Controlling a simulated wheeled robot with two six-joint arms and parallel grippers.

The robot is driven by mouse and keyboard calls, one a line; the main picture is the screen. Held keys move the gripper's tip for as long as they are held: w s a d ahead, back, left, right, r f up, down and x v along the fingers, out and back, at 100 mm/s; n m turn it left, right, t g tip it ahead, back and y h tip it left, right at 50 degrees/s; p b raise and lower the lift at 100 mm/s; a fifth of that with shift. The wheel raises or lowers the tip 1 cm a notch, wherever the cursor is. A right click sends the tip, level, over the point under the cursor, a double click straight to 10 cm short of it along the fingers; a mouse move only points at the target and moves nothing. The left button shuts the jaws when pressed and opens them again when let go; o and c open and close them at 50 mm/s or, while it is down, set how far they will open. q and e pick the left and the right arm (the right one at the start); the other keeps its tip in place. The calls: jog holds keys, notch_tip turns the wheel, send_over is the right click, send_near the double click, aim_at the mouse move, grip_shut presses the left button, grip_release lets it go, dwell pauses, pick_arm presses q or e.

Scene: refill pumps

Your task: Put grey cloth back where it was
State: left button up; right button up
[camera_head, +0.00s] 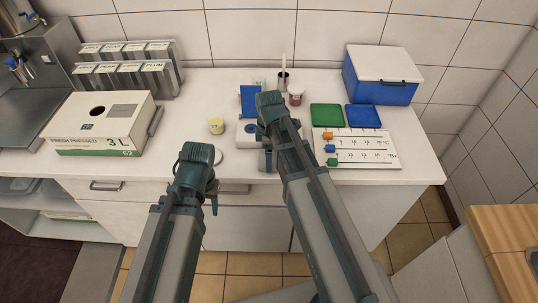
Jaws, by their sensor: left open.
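I cannot make out a grey cloth anywhere in the head view; my arms hide part of the counter and its front. My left gripper (212,199) is open and hangs low in front of the counter's front edge, with nothing visible in it. My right gripper (266,159) is over the front middle of the counter, beside a white device with a blue round part (250,130). Its fingers are mostly hidden by its own arm, so its opening does not show.
A white juice box (100,135) and labelled grey packs (125,85) stand left on the white counter (200,90). A yellow-lidded jar (216,126) is near the middle. A blue cooler (365,92), green tray (327,115), blue tray (363,118) and marked board (360,157) are right.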

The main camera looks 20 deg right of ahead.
notch_tip(320, 180, up, 12)
jog(key=p, duration=1.2)
jog(key=s+a+m+h, duration=0.1)
jog(key=s+a+m, duration=0.9)
jog(key=s, duration=0.4)
jog(key=shift+s+a+m+b, duration=0.15)
jog(key=shift+a+m+b, duration=0.15)
jog(key=shift+m, duration=0.2)
notch_tip(320, 180, down, 4)
jog(key=b, duration=0.4)
jog(key=shift+f, duration=0.25)
